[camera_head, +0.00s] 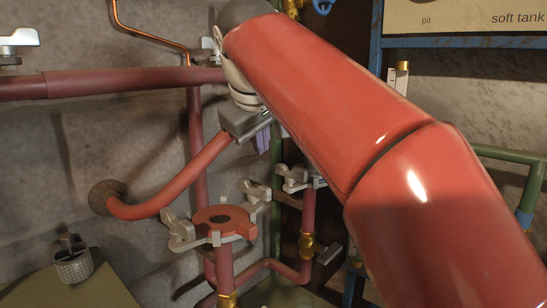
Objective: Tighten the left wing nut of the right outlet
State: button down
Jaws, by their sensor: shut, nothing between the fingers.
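Two flanged outlets show. The left one (223,218) has a reddish top with a dark hole, a wing nut (178,230) at its left and another (257,192) at its right. The right outlet (309,182) stands farther back on a red pipe. A pale wing nut (291,174) shows at its left; my arm hides part of its right side. My gripper (263,144) points down, shut and empty, above and left of the right outlet, apart from both outlets. The nuts' tightness cannot be told.
A sloping red pipe (180,183) runs from the wall, passing close to my gripper. A long horizontal pipe (90,84) crosses the left. A small metal cup (74,264) stands on a bench (66,289) at lower left. A blue-framed panel (460,18) is at upper right.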

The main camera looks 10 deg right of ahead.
aim_at(277, 164)
jog(key=shift+w+d+f, duration=0.8)
jog(key=shift+w+f, duration=0.5)
jog(key=shift+w+d+f, duration=0.85)
jog(key=shift+w+f, duration=0.4)
jog(key=shift+w, duration=0.1)
jog(key=shift+w+d+f, duration=0.8)
jog(key=shift+w+f, duration=0.5)
jog(key=shift+s+a, duration=0.1)
jog(key=shift+w+m, duration=0.2)
jog(key=shift+m, duration=0.2)
